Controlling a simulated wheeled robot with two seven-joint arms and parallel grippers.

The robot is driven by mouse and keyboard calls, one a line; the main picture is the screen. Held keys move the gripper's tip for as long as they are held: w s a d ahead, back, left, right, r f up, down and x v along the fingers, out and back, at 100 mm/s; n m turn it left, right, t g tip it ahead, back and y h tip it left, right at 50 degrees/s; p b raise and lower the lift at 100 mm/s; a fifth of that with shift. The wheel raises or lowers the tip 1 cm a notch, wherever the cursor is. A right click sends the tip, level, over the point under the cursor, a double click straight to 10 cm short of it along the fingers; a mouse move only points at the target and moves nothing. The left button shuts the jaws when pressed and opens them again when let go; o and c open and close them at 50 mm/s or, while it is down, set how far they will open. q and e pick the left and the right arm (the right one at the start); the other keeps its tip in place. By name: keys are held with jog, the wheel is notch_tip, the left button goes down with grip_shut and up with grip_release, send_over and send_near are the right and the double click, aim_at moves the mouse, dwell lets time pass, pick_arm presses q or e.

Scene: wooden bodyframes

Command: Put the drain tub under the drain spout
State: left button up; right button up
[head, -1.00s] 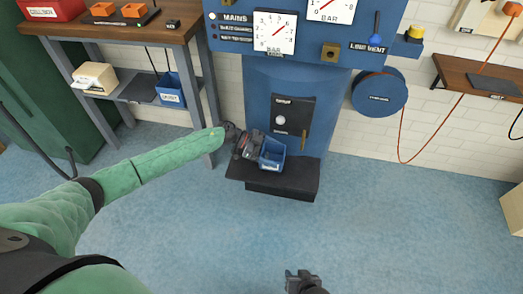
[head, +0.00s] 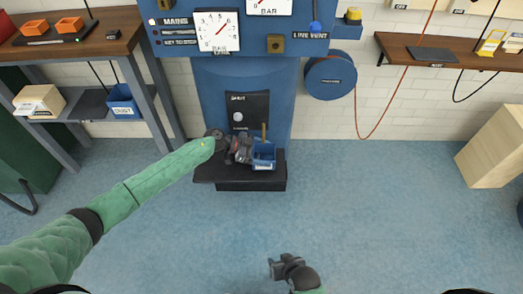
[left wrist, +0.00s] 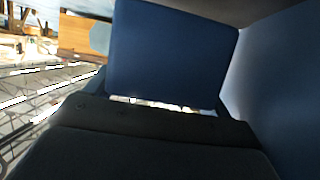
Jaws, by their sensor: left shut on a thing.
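The blue drain tub (head: 263,158) is low in front of the machine's blue column, over the black plinth (head: 215,172). My left gripper (head: 246,151) is shut on its left side. In the left wrist view a blue tub wall (left wrist: 172,55) fills the upper middle. The black drain panel (head: 247,107) has a round knob, and a brass-coloured piece, perhaps the spout (head: 263,132), shows just above the tub in the head view. I cannot tell whether the tub touches the plinth. My right gripper (head: 286,266) is low in the picture, away from the tub; its jaw opening is unclear.
A workbench (head: 130,35) stands at the left, with another blue bin (head: 123,103) on its lower shelf. A blue hose reel (head: 330,76) hangs right of the column, its red hose trailing. A pale wooden box (head: 492,148) stands at the right. The blue floor in front is clear.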

pick_arm(q)
jog(key=shift+f, duration=0.9)
jog(key=shift+f, duration=0.1)
jog(key=o, duration=2)
jog(key=shift+f, duration=0.1)
jog(key=shift+c, duration=0.2)
